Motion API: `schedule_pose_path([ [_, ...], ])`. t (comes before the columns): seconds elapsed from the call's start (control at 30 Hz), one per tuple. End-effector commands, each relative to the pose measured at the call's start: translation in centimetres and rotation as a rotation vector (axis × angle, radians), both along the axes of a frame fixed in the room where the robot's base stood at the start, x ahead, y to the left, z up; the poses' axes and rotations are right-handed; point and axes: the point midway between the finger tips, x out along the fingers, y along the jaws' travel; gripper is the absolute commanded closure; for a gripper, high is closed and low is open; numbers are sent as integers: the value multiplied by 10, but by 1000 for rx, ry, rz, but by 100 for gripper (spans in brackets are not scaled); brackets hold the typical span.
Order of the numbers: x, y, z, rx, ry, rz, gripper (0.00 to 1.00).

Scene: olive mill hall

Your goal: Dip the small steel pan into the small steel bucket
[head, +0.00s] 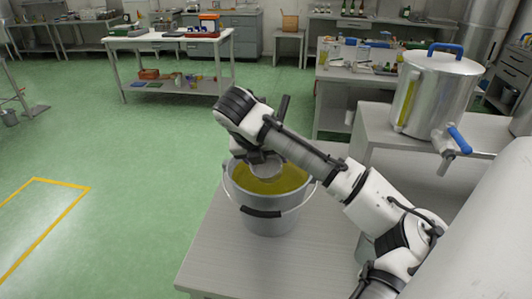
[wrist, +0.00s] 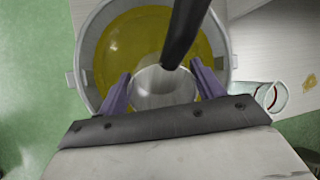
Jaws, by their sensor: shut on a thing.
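The small steel bucket (head: 270,218) stands on the grey table, holding yellow-green liquid (head: 281,183); its rim also shows in the wrist view (wrist: 86,62). My gripper (head: 263,160) points down over the bucket's mouth. In the wrist view its two purple fingers (wrist: 162,88) are shut on the small steel pan (wrist: 160,91). The pan's pale round body shows in the head view (head: 267,171), within the bucket's rim outline. A black rod (wrist: 186,32), seemingly the pan's handle, rises from it. I cannot tell whether the pan's bottom touches the liquid.
A clear glass vessel (wrist: 271,97) stands near the bucket. The bare table top (head: 222,254) is free around the bucket's front. A large steel tank (head: 436,88) with blue handles and tap stands on a surface to the right. Green floor lies left.

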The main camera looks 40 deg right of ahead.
Motion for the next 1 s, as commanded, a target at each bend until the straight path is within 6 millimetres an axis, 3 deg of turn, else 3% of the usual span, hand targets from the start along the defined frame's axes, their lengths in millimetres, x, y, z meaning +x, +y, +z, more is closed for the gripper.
schedule_pose_path([
  [0.1, 0, 0, -17, -1, 0, 0, 61],
  [0.5, 0, 0, -50, 1, -1, 0, 61],
  [1.0, 0, 0, -58, 0, 0, 0, 61],
])
